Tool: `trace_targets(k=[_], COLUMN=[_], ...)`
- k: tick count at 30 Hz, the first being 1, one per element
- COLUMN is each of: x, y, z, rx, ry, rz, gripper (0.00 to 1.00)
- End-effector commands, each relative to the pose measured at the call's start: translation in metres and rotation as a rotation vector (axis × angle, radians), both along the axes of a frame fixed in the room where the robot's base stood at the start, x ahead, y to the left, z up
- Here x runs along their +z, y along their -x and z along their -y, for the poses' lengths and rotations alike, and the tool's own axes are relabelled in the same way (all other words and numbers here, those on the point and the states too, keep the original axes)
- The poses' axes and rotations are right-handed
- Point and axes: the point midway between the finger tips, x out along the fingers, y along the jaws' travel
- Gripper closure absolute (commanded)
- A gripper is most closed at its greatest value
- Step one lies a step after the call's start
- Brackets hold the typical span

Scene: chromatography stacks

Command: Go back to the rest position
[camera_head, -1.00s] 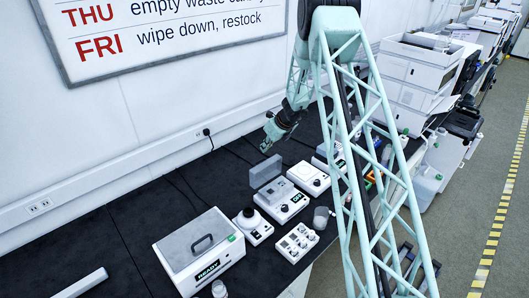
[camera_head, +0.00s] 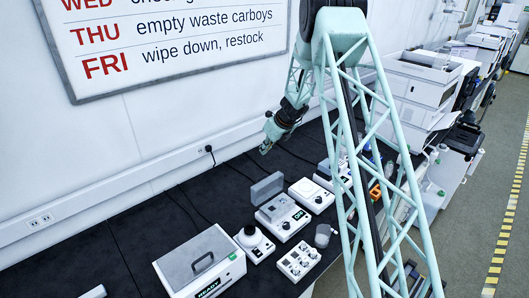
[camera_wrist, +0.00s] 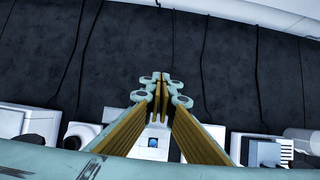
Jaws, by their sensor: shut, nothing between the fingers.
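My gripper (camera_head: 266,146) is in the air above the dark bench top, toward the wall behind the row of instruments. In the wrist view its fingers (camera_wrist: 161,78) are together, with nothing visible between them. In the head view my lattice arm crosses the middle and right of the picture and hides part of the bench behind it.
On the dark bench (camera_head: 170,225) stand a white box with a grey handled lid (camera_head: 205,258), a small round-topped device (camera_head: 254,242), an instrument with a raised grey lid (camera_head: 284,217), a flat white device (camera_head: 311,195) and a white multi-well block (camera_head: 299,262). Larger white instruments (camera_head: 416,80) stand farther right.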

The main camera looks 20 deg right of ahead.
Motion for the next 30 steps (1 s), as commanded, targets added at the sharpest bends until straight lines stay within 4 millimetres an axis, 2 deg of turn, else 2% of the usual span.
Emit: trace_targets(k=[13,17,23,30], x=[0.000,0.006,0.027,0.065], y=[0.000,0.002,0.009,0.028], z=[0.000,-0.004,-0.017,-0.045], rx=[0.000,0.017,0.091,0.235], ry=[0.000,0.007,0.038,0.097], rz=[0.000,0.004,0.018,0.044], gripper=[1.00,1.00,1.00,1.00])
